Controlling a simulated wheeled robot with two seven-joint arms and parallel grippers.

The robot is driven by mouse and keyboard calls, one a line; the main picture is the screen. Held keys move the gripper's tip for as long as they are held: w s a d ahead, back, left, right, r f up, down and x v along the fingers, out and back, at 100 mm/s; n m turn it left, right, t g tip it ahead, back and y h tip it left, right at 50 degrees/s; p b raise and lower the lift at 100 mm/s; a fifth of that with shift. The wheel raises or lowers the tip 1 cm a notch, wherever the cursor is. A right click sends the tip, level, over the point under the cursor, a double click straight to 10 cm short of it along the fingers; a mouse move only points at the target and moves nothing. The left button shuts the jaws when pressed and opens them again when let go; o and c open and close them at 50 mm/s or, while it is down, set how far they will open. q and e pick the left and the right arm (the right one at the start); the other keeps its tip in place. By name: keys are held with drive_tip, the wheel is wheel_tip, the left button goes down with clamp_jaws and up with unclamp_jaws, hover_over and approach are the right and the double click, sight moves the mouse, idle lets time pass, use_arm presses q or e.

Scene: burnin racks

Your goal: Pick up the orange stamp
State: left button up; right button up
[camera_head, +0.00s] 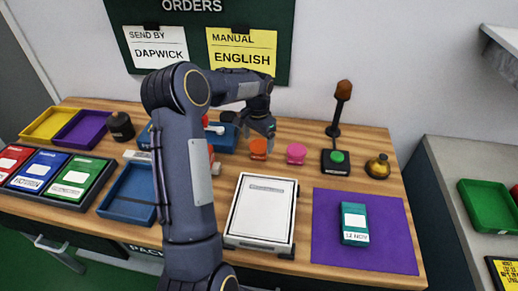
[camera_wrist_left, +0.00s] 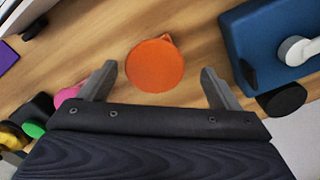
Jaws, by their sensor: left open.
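The orange stamp (camera_head: 259,148) stands on the wooden table beside the pink stamp (camera_head: 296,153). In the left wrist view the orange stamp (camera_wrist_left: 155,65) shows as a round orange disc between and just beyond my two fingertips. My left gripper (camera_head: 258,134) is open above the orange stamp, and its fingers (camera_wrist_left: 158,82) are spread on either side of it, apart from it. My right gripper is not in view.
A blue tray (camera_wrist_left: 235,40) with a white-handled item lies close to one finger. The pink stamp (camera_wrist_left: 68,94) lies near the other. A white clipboard-like box (camera_head: 262,212), a purple mat (camera_head: 330,255) and a green-button stand (camera_head: 336,168) are nearby. My left arm hides part of the table.

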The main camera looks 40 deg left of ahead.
sight(259, 146)
use_arm(q)
drive_tip(key=f, duration=0.4)
drive_tip(key=shift+s+d, duration=0.25)
drive_tip(key=shift+d, duration=0.05)
drive_tip(key=shift+f, duration=0.45)
drive_tip(key=c, duration=1.1)
drive_tip(key=shift+r, duration=0.1)
